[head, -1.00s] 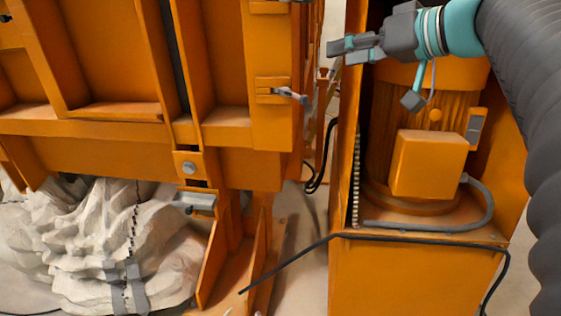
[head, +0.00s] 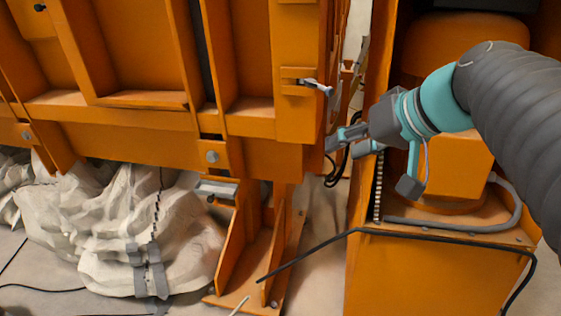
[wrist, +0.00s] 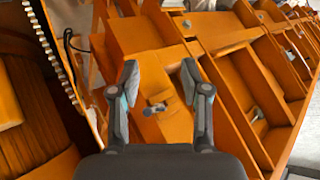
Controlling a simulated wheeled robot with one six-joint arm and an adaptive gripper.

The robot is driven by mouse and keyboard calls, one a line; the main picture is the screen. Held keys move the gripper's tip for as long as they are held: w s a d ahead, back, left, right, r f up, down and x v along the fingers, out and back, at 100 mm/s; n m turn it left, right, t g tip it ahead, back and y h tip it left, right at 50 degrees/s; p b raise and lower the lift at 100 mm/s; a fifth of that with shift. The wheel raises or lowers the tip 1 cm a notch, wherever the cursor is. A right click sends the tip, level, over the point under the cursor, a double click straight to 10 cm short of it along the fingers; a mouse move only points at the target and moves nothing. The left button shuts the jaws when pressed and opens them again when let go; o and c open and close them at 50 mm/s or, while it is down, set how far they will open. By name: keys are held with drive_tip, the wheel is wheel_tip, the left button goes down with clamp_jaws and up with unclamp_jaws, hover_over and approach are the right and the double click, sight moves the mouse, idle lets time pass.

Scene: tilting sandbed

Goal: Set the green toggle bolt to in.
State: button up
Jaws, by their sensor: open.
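A small pale grey toggle bolt (head: 318,87) sticks out from a bracket on the right edge of the large orange frame in the head view. No green shows on it clearly, so I cannot tell if it is the green one. My gripper (head: 344,147) is to the right of it and lower in the picture, apart from it. In the wrist view a small grey toggle (wrist: 155,109) on an orange face appears between the two spread fingers of my gripper (wrist: 160,76). The gripper is open and empty.
An orange cabinet (head: 440,280) with a motor stands on the right, close beside my arm. A black cable (head: 300,262) runs along its front. Another grey latch-like block (head: 216,188) sits low on the frame.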

drive_tip(key=shift+m+g+h, duration=0.3)
drive_tip(key=shift+g+h, duration=0.2)
drive_tip(key=shift+s+a+f, duration=0.15)
drive_tip(key=shift+s+f, duration=0.3)
drive_tip(key=shift+f, duration=0.4)
drive_tip(key=shift+s+a+f, duration=0.1)
drive_tip(key=shift+s+f, duration=0.3)
drive_tip(key=shift+f, duration=0.4)
drive_tip(key=shift+s+a+f, duration=0.15)
drive_tip(key=shift+s+f, duration=0.3)
drive_tip(key=shift+f, duration=0.4)
